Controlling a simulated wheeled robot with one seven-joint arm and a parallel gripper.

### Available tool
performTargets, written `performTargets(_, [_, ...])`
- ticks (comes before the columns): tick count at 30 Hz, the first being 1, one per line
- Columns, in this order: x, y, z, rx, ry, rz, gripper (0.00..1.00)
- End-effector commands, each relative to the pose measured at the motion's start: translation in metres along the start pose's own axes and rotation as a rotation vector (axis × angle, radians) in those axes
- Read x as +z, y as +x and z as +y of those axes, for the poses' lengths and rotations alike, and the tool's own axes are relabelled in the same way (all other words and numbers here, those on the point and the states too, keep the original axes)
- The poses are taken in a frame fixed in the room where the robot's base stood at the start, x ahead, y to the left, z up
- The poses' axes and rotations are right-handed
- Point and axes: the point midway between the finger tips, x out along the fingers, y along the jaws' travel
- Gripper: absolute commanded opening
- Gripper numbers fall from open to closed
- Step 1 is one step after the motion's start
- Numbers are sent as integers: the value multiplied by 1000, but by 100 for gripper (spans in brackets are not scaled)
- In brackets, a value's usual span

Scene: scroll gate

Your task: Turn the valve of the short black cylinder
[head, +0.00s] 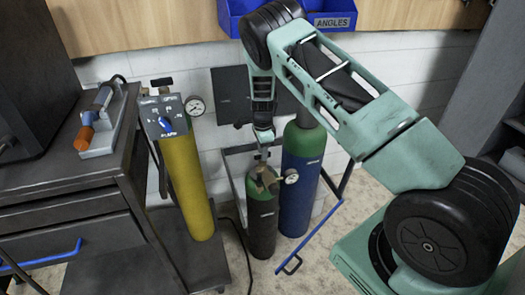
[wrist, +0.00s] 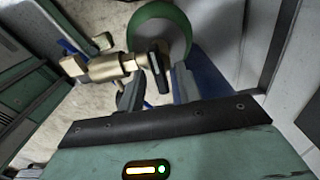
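The short black cylinder (head: 262,222) has a green shoulder and stands in front of a taller blue cylinder (head: 299,190) with a green top. A brass valve (head: 258,182) sits on top of the short one. In the wrist view the brass valve body (wrist: 104,68) points sideways and carries a dark handle (wrist: 158,72). My gripper (head: 264,158) hangs just above the valve in the head view. In the wrist view my gripper (wrist: 158,88) has its two fingers apart, with the handle between or just beyond their tips. I see gaps beside the handle; contact is unclear.
A round gauge (head: 291,176) sits close to the right of the valve. A yellow cylinder (head: 187,180) with a blue-knobbed box stands left. A blue-edged rack (head: 318,238) surrounds the cylinders. A dark tool cabinet (head: 75,205) fills the left side.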

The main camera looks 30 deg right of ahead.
Motion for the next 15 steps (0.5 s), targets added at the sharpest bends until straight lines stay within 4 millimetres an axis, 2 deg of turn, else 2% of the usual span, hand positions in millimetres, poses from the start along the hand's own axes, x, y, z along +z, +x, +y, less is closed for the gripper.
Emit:
performTargets(4, [1, -3, 0, 0, -1, -1, 34])
performTargets(8, [1, -18, 0, -1, -2, -1, 34])
performTargets(15, [1, -70, 0, -3, -1, -1, 34])
